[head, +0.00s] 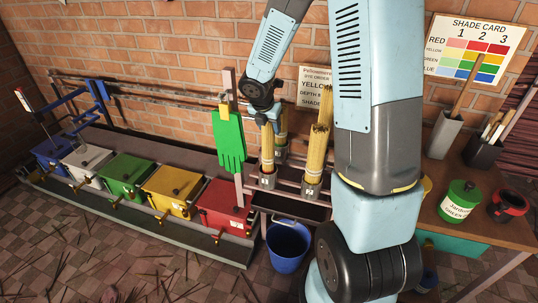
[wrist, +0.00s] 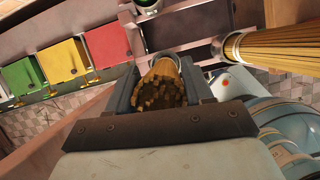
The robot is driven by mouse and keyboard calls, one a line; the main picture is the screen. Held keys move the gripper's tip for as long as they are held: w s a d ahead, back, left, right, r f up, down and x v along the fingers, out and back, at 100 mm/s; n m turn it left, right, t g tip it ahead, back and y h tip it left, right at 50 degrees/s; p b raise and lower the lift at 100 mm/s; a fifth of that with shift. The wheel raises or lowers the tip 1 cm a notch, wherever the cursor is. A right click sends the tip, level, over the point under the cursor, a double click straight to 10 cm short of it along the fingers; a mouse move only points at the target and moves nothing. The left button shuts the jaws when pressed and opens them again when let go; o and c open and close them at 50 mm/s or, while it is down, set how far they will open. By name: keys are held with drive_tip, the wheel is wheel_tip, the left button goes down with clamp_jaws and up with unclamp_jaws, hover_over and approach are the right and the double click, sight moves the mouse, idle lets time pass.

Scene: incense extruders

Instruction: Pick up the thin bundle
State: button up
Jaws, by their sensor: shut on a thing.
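My gripper (head: 266,118) is over the left of the bundles on the rack, pointing down. In the wrist view my gripper (wrist: 160,88) is shut on the thin bundle (wrist: 163,84), with a finger on each side. The thin bundle (head: 268,147) is yellow-tan sticks, upright, with its lower end in a grey metal cup (head: 267,180). A thicker bundle (head: 319,148) stands in another cup (head: 312,188) marked P2, to the right. It also shows in the wrist view (wrist: 285,48), apart from my gripper. A further bundle (head: 283,122) stands behind, partly hidden.
A green glove (head: 229,145) hangs just left of my gripper. Blue, white, green, yellow and red bins (head: 225,203) line the left. A blue bucket (head: 288,243) is on the floor below the rack. A table (head: 478,208) with a green can (head: 460,202) is at right.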

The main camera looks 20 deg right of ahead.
clamp_jaws()
wheel_tip(320, 180, up, 21)
idle(1.7)
drive_tip(key=shift+d, duration=0.1)
